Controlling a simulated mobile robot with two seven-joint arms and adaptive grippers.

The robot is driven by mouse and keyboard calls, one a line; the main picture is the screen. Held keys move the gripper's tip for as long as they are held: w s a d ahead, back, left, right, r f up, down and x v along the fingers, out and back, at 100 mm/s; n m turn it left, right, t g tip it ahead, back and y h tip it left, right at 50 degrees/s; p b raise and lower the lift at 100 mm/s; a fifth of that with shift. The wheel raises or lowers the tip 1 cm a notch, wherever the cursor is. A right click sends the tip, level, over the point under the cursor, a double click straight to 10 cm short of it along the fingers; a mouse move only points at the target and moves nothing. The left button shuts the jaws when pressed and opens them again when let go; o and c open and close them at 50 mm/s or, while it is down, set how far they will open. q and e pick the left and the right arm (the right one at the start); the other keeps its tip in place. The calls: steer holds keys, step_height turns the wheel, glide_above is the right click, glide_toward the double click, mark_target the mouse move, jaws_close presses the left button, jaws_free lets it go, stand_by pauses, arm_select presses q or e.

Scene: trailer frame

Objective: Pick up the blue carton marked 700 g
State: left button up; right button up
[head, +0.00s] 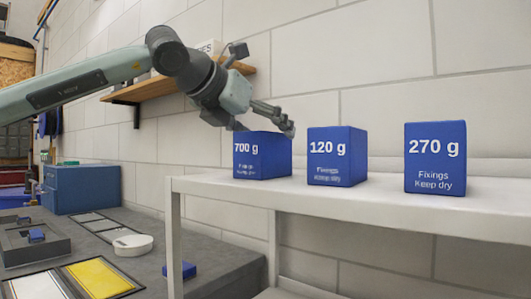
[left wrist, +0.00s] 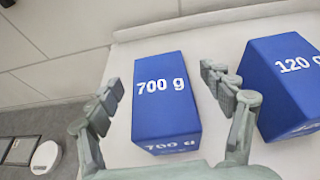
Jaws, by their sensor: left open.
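The blue carton marked 700 g (head: 262,157) stands upright on the white shelf table (head: 390,202), leftmost of three blue cartons. It also shows in the left wrist view (left wrist: 165,105). My left gripper (head: 268,122) is above and behind it in the head view. In the left wrist view the open left gripper (left wrist: 165,90) has one finger on each side of the carton, the left finger close to it and the right finger in the space before the 120 g carton. Whether the fingers touch the carton cannot be told. My right gripper is not in view.
The blue carton marked 120 g (head: 337,158) stands just right of it, near my right-hand finger. The 270 g carton (head: 435,160) stands farther right. A wooden wall shelf (head: 170,85) is behind my arm. A grey lower bench (head: 200,245) lies left.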

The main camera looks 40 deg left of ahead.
arm_select(q)
steer(key=x, duration=0.4)
steer(key=shift+f+p, duration=0.3)
steer(key=shift+p, duration=0.05)
steer(key=c, duration=1.8)
steer(key=shift+r, duration=0.15)
jaws_close()
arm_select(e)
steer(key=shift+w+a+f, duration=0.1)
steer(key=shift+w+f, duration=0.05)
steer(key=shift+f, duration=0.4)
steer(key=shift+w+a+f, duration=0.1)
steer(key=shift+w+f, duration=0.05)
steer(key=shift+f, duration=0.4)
